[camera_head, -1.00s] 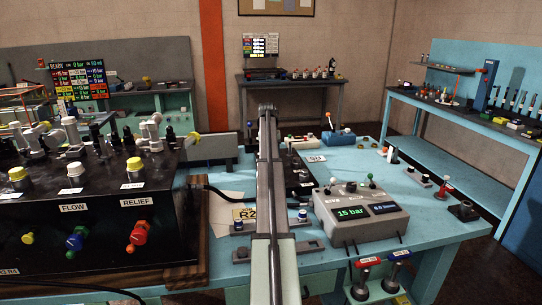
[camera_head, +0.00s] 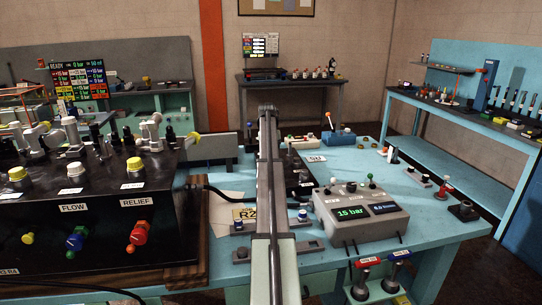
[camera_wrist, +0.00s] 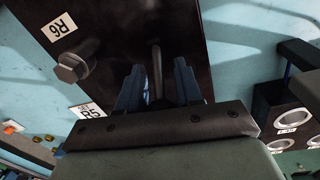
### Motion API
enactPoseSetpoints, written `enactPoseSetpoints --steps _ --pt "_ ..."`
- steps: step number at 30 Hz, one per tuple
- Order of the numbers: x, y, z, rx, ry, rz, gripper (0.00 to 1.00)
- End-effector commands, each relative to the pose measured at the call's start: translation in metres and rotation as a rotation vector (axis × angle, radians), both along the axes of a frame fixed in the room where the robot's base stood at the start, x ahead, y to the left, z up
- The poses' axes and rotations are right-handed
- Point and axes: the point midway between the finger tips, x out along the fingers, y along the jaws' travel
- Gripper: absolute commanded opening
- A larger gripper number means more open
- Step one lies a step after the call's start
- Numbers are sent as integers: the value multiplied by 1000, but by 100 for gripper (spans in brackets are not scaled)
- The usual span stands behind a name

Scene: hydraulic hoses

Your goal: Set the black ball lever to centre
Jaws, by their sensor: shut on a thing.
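In the wrist view, the two blue fingers of my gripper (camera_wrist: 158,92) are closed around a lever with a thin metal rod (camera_wrist: 156,62). The rod stands out from a black block. Its end between the fingers is dark and mostly hidden, so I cannot make out the ball clearly. The black block (camera_wrist: 205,30) carries the labels R6 and R5 and a large bolt. In the head view my own arm hides the gripper and the lever. Part of a dark block (camera_head: 300,178) shows just right of the arm.
A grey control box (camera_head: 360,213) reading 15 bar, with small ball-topped sticks, stands right of my arm. A black valve bench (camera_head: 95,225) with FLOW and RELIEF knobs stands left. Several small fittings lie on the blue table (camera_head: 425,222). Round metal-rimmed ports (camera_wrist: 290,118) show right in the wrist view.

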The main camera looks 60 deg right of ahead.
Motion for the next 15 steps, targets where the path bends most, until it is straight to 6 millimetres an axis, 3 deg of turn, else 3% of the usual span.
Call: enactPoseSetpoints --steps 15 --pt "-14 15 6 -263 -265 0 0"
